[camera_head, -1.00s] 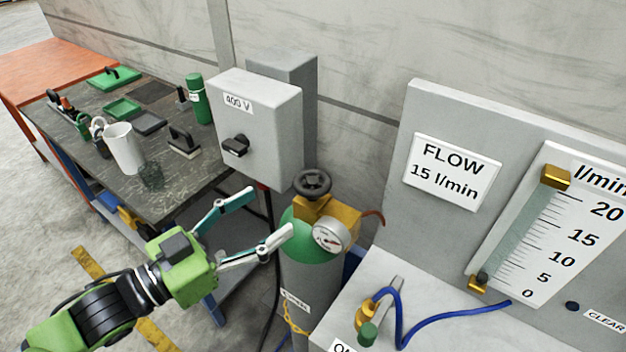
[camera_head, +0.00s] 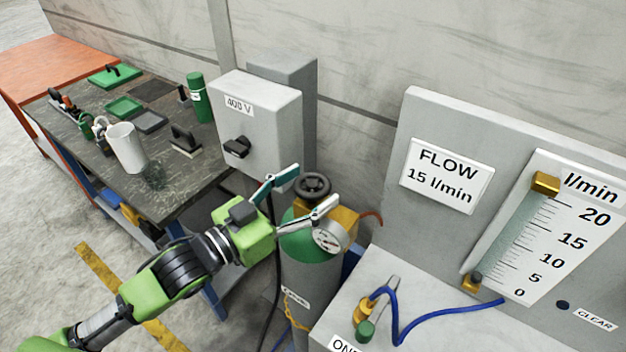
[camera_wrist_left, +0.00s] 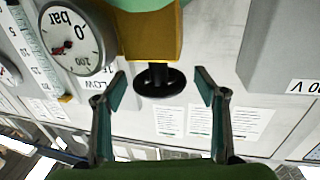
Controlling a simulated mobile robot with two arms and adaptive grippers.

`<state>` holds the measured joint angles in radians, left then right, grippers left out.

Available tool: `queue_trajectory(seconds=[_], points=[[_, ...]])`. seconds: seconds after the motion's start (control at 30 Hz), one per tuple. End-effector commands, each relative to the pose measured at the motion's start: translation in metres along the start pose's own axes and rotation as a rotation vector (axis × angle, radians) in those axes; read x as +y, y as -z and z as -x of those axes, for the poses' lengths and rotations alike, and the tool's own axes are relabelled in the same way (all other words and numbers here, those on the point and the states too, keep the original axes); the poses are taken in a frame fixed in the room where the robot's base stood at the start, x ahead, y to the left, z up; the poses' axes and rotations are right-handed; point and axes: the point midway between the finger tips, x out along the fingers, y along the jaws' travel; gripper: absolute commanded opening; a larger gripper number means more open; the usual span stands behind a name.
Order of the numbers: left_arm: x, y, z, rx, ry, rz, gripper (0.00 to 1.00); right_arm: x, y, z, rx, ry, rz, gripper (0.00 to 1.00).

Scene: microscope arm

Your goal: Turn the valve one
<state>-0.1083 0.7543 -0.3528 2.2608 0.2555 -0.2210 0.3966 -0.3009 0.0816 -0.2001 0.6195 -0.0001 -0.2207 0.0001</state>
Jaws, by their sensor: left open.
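The black round valve handwheel (camera_head: 313,186) sits on top of the brass valve body (camera_head: 343,216) of a gas cylinder (camera_head: 309,275) with a green shoulder. In the left wrist view the handwheel (camera_wrist_left: 160,81) appears upside down, between the fingertips but farther off. My left gripper (camera_head: 316,187) is open, with one finger on each side of the handwheel in the head view. Contact with the wheel cannot be made out; the wrist view shows gaps on both sides. A pressure gauge (camera_head: 330,237) is beside the valve, partly behind a finger. My right gripper is not in view.
A grey 400 V box (camera_head: 262,125) stands behind the gripper. At right are a flow panel (camera_head: 447,175) and a bench with a blue hose (camera_head: 440,312). A dark workbench (camera_head: 188,196) with a white mug (camera_head: 125,147) and tools is at left.

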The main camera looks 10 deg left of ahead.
Motion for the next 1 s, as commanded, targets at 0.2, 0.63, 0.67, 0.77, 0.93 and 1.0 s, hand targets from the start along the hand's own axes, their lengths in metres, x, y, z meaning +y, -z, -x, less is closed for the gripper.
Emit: queue_trajectory(seconds=[0.2,0.63,0.67,0.77,0.93,1.0], points=[[0.001,0.001,-0.014,0.001,-0.002,0.000,0.65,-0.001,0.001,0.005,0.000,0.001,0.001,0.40],[0.001,0.000,-0.015,0.000,-0.002,0.000,0.34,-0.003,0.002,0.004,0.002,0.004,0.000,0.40],[0.001,0.000,-0.015,0.000,-0.002,0.000,0.26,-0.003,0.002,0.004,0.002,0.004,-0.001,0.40],[0.001,0.000,-0.015,0.001,-0.002,0.000,0.26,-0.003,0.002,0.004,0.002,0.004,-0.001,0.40],[0.002,0.002,-0.015,0.004,0.013,0.005,0.26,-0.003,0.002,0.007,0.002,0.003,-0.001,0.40],[0.003,0.003,-0.016,0.006,0.033,0.005,0.26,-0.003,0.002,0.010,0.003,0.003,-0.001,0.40]])
